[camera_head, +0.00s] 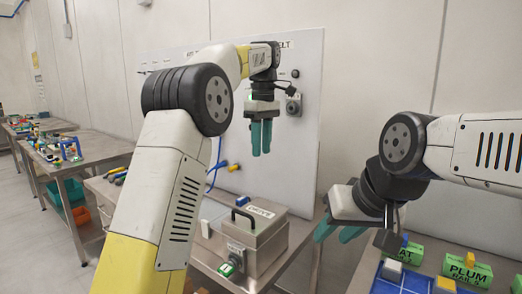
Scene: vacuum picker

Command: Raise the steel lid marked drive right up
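A steel box (252,248) stands on the bench in the lower middle. Its steel lid (228,224) is down and carries a black handle (242,214) and a white label, too small to read surely. My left gripper (261,138) hangs above the box with teal fingers pointing down, apart from the lid. Its fingers look close together; their gap is unclear from here. My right gripper (337,234) is to the right of the box, with its teal fingers spread and nothing between them.
A white panel (305,100) with a dark knob stands behind the bench. At the lower right are a blue tray (385,287) and green labelled blocks (466,268). Cluttered benches (95,150) stand at the left. My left arm covers part of the bench.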

